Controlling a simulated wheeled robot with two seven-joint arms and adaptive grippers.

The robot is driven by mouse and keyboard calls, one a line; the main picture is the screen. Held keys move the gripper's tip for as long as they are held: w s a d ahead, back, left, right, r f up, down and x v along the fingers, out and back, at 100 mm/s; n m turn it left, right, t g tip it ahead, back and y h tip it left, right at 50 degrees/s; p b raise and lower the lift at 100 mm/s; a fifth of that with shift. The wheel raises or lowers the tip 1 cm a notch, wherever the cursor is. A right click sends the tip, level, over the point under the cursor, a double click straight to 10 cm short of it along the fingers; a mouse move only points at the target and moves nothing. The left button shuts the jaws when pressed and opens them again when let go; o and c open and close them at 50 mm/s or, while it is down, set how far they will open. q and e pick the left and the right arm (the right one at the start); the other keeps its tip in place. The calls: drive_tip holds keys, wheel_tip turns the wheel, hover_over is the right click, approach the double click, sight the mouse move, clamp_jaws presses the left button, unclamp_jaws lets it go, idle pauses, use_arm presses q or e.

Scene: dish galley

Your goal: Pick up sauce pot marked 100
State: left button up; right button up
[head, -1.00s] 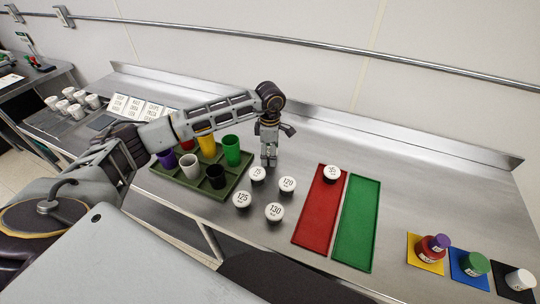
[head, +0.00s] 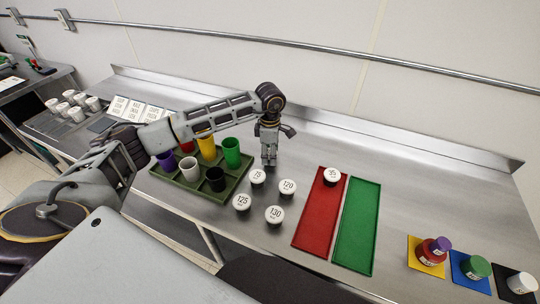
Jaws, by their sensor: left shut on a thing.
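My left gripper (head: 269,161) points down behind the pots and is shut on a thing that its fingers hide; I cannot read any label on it. White-lidded sauce pots stand in front of it: one that reads like 75 or 15 (head: 258,176), 120 (head: 288,187), 125 (head: 242,202) and 130 (head: 274,214). Another pot that looks marked 95 (head: 332,176) stands at the far end of the red tray (head: 318,217). No label reading 100 shows. My right gripper is not in view.
A green tray (head: 211,198) with several coloured cups stands left of the pots. A green strip tray (head: 357,232) lies beside the red one. Coloured mats with lidded pots, such as the blue mat (head: 462,262), are at the right. The counter behind the strips is clear.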

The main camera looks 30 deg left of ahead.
use_arm(q)
drive_tip(key=shift+r+b, duration=0.55)
drive_tip(key=shift+r, duration=4.15)
